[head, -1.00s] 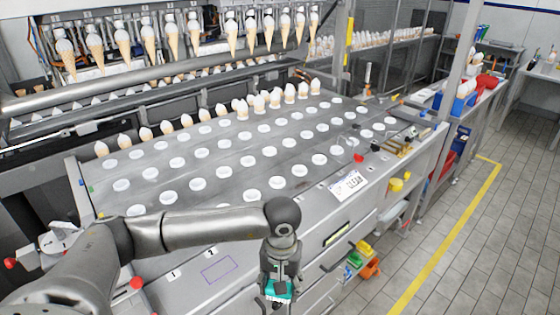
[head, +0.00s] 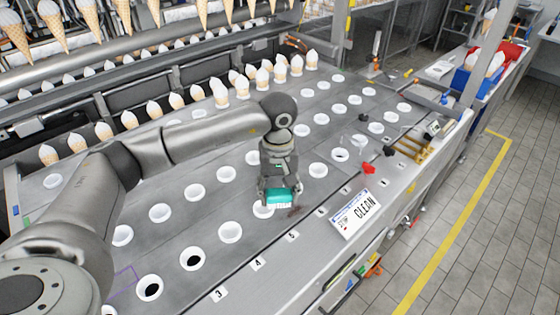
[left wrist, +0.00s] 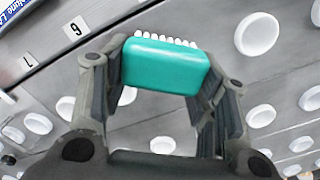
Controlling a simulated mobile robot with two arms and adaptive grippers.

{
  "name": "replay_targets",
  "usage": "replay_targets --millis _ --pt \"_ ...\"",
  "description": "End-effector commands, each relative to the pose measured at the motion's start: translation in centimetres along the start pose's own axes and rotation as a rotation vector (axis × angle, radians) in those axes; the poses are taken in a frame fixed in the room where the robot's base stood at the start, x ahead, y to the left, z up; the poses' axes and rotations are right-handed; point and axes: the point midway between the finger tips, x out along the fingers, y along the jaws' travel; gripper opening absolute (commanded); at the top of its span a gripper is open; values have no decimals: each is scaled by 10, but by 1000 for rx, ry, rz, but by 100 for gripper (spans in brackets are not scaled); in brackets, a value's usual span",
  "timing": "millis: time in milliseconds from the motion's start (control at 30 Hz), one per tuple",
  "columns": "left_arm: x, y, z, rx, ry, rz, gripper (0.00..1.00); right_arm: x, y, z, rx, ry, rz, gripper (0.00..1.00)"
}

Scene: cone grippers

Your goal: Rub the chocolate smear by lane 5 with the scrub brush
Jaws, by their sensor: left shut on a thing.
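The teal scrub brush (head: 284,197) is held in my left gripper (head: 280,187), its white bristles partly showing in the left wrist view, where the brush (left wrist: 165,64) sits between both fingers (left wrist: 163,84). The chocolate smear (head: 297,211) is a small dark brown mark on the grey metal deck, just right of the brush, near the lane 5 label (head: 292,236). The brush is close above or at the deck; I cannot tell whether it touches. The smear cannot be made out in the left wrist view. My right gripper is out of view.
Rows of white-rimmed holes (head: 230,232) cover the deck around the brush. A red knob (head: 368,168) lies farther right. Filled cones (head: 264,78) stand in rows behind.

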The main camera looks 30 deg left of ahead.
Motion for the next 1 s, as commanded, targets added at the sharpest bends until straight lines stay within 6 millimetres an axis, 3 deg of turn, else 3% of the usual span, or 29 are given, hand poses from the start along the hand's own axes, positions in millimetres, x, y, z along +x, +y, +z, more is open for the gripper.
replay_targets --millis 133,333,467,567,800,1000 --pt "2 0 1 2 -1 0 35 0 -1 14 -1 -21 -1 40" --pt "13 0 1 1 -1 -1 35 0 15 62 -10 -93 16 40" --pt "25 0 1 1 -1 -1 35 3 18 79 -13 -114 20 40" --pt "36 0 1 2 -2 0 35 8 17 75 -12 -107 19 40" --pt "57 0 1 2 -1 0 35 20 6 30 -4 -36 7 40" --pt "60 0 0 2 0 1 35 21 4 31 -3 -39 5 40"
